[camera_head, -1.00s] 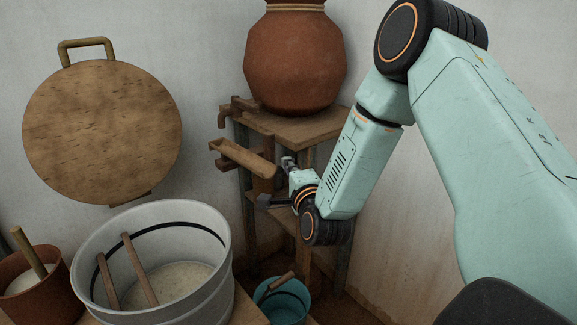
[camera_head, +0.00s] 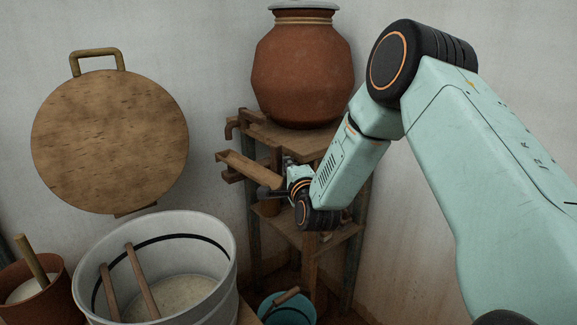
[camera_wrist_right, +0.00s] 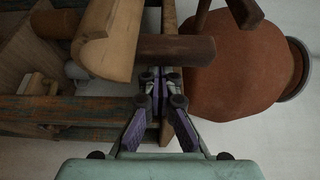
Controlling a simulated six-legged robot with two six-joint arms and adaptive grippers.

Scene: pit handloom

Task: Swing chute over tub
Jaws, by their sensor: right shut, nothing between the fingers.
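The chute (camera_head: 252,169) is a wooden trough on the stand below the clay pot. Its free end points left and a little up in the head view, apart from the tub. The tub (camera_head: 206,252) is a big pale grey vessel with a dark inner band, pale contents and two sticks leaning in it. My right gripper (camera_head: 287,165) is beside the chute's right end, partly hidden by my wrist. In the right wrist view its fingers (camera_wrist_right: 160,78) are together and empty, just right of the chute (camera_wrist_right: 108,42). I cannot tell whether they touch it. My left gripper is not in view.
The clay pot (camera_head: 303,75) stands on the wooden stand (camera_head: 310,140). A teal bucket (camera_head: 288,312) sits below. A brown pot (camera_head: 45,290) stands left of the tub. A round wooden lid (camera_head: 110,142) hangs on the wall. Open air lies between chute and tub.

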